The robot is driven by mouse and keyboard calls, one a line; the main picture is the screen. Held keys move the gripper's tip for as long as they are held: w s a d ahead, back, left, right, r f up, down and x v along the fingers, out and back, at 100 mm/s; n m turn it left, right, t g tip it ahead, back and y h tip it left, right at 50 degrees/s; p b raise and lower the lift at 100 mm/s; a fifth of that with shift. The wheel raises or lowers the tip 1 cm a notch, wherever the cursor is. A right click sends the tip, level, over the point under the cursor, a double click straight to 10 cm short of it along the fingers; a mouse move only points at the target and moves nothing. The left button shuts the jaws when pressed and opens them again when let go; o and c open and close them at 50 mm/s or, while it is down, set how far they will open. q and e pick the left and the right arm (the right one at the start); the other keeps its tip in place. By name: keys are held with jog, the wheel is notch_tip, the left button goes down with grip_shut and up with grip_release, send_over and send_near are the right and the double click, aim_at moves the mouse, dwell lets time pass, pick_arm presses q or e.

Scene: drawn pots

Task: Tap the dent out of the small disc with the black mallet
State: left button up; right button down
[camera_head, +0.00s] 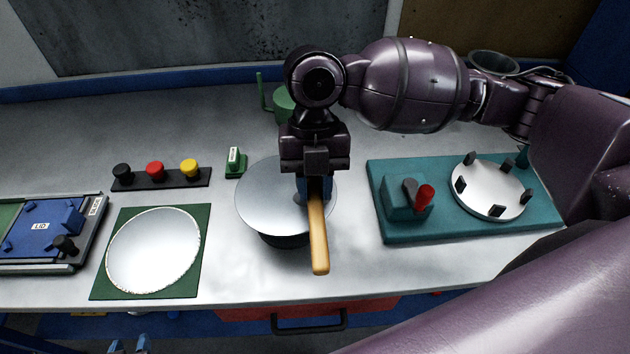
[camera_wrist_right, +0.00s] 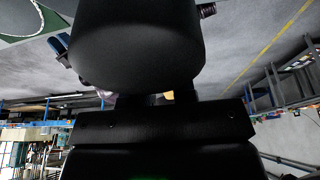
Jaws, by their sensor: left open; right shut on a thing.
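My right gripper (camera_head: 314,190) is shut on the mallet, whose wooden handle (camera_head: 318,240) points toward the front. The mallet's head is hidden in the head view; a large black rounded shape in the right wrist view (camera_wrist_right: 135,45) appears to be it. Below the gripper a silver disc (camera_head: 262,205) lies on a dark round stand (camera_head: 285,240). I cannot tell whether the mallet touches it. A smaller disc (camera_head: 490,195) sits among several dark pegs on a teal base (camera_head: 400,230). I can make out no dent. My left gripper (camera_head: 129,346) is open and empty at the bottom edge.
A rough-rimmed pale disc (camera_head: 153,250) lies on a green mat (camera_head: 105,290). A blue tray (camera_head: 50,220) is at far left. Black, red and yellow knobs stand on a black strip (camera_head: 140,184). A green stand (camera_head: 284,102) is behind. The table's back left is clear.

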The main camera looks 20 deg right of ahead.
jog(key=shift+f, duration=0.1)
notch_tip(320, 180, down, 4)
jog(key=shift+r+b, duration=0.25)
jog(key=shift+b, duration=0.4)
notch_tip(320, 180, up, 4)
jog(key=p, duration=0.4)
jog(key=shift+f+p, duration=0.1)
jog(key=shift+p, duration=0.2)
jog(key=shift+f, duration=0.1)
jog(key=shift+f, duration=0.1)
